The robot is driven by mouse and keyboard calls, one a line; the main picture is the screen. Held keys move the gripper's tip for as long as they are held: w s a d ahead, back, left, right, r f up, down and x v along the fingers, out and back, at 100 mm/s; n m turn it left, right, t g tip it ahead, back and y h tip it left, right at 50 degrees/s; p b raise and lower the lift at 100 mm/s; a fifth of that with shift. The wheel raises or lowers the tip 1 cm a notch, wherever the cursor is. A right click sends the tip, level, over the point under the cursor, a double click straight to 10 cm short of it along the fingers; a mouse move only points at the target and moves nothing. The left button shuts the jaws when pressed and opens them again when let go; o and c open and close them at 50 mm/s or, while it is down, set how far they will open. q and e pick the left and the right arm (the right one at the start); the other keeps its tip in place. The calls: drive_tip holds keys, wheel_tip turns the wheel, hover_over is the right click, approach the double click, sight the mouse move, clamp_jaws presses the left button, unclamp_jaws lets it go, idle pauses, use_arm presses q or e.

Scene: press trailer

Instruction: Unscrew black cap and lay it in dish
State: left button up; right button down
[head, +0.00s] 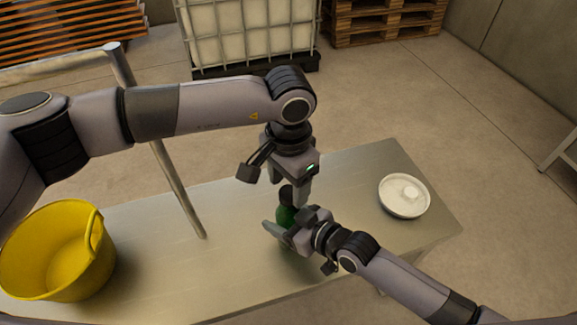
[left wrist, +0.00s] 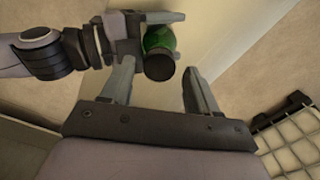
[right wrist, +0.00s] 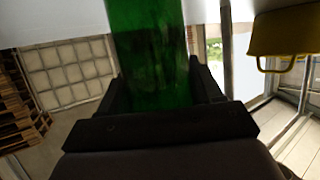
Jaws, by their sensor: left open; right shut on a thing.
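A green bottle (head: 286,216) with a black cap (head: 286,194) stands on the metal table. My right gripper (head: 280,232) is shut on the bottle's body, which fills the middle of the right wrist view (right wrist: 150,55). My left gripper (head: 287,190) points down over the bottle, its fingers open at the height of the cap. In the left wrist view the black cap (left wrist: 160,67) lies between and just beyond the open fingertips (left wrist: 157,72), and no contact shows. The white round dish (head: 403,207) sits at the table's right end with a small pale piece in it.
A yellow bucket (head: 60,262) stands at the table's left. A metal post (head: 175,185) rises from the table between bucket and bottle. The tabletop (head: 345,185) between bottle and dish is clear. A caged white tank (head: 245,35) and wooden pallets (head: 385,18) stand behind.

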use_arm(q)
drive_tip(key=shift+f, duration=0.7)
